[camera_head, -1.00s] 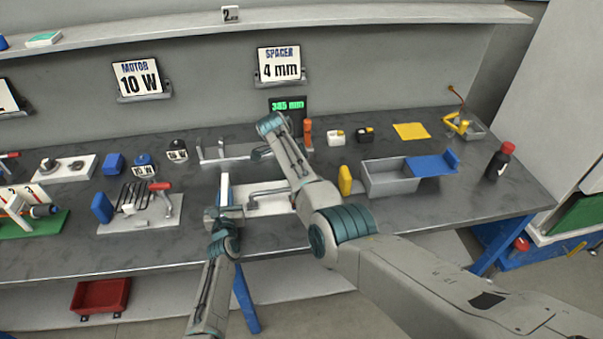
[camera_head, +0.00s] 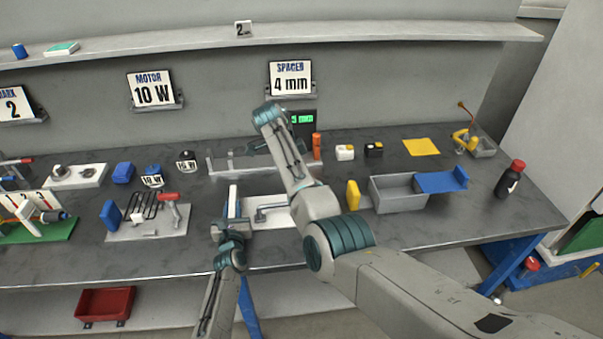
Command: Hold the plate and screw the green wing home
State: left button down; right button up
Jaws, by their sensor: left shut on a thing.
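My left gripper (camera_head: 229,228) is at the left end of a white plate (camera_head: 287,213) near the bench's front edge. It is shut on a narrow upright white piece (camera_head: 233,193) there; I cannot tell whether this is part of the plate. A grey bent handle (camera_head: 268,210) lies over the plate. My right arm crosses in front of the plate's right part and reaches toward the back of the bench. Its gripper is mostly hidden behind the arm, and its jaws cannot be made out. I cannot make out a green wing.
A grey bin (camera_head: 398,196) with a blue flap stands right of my right arm, beside a yellow block (camera_head: 353,195). A grey fixture (camera_head: 228,163) lies behind the plate. A wire rack board (camera_head: 148,222) is to the left. A dark bottle (camera_head: 510,180) stands far right.

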pick_arm(q)
jog(key=c, duration=1.2)
grip_release()
